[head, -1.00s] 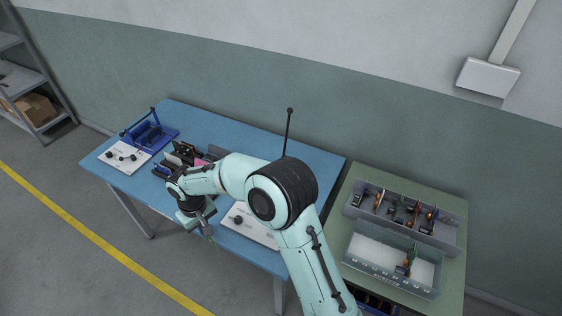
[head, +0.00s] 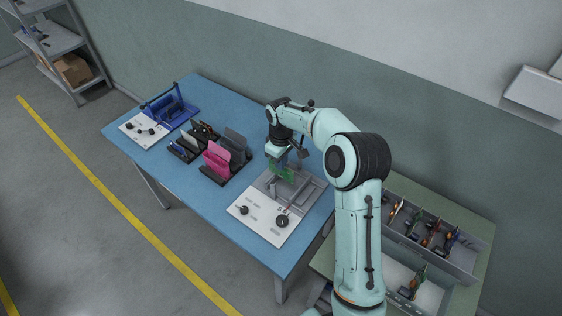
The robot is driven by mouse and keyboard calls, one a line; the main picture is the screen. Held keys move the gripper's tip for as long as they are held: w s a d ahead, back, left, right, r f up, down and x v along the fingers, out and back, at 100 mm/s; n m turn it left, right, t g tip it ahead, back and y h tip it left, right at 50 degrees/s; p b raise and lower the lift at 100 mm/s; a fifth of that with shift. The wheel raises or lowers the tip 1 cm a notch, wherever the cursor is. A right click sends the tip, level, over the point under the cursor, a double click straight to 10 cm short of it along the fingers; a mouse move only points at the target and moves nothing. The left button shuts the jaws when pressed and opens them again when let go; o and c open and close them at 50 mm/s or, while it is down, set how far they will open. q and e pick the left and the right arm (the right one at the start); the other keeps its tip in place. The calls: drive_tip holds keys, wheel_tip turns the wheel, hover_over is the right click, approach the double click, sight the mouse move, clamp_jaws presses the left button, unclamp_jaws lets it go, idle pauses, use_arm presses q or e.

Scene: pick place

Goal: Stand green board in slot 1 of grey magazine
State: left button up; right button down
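My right gripper (head: 282,160) is over the right part of the blue table, pointing down. It appears shut on the green board (head: 286,173), which shows just below it. The board is above or inside a grey fixture (head: 314,191) beside a white panel; I cannot tell whether they touch. My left gripper is not in view.
A dark rack with pink (head: 216,160) and grey boards stands mid-table. A blue fixture (head: 172,108) and white panel (head: 143,130) are at the far left. A grey bin (head: 462,265) with several boards stands behind the tray. The table's front left is clear.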

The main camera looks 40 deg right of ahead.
drive_tip(key=shift+f+b, duration=0.95)
drive_tip(key=shift+f, duration=1.7)
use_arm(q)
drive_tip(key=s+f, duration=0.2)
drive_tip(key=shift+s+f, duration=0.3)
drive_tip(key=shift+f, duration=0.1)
use_arm(e)
drive_tip(key=shift+f, duration=0.15)
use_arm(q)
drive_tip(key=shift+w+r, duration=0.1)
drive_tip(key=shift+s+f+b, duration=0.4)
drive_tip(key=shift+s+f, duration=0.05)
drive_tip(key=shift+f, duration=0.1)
use_arm(e)
drive_tip(key=shift+d+f, duration=0.1)
drive_tip(key=shift+f, duration=1.5)
drive_tip(key=c, duration=1.3)
unclamp_jaws()
drive_tip(key=shift+c, duration=0.9)
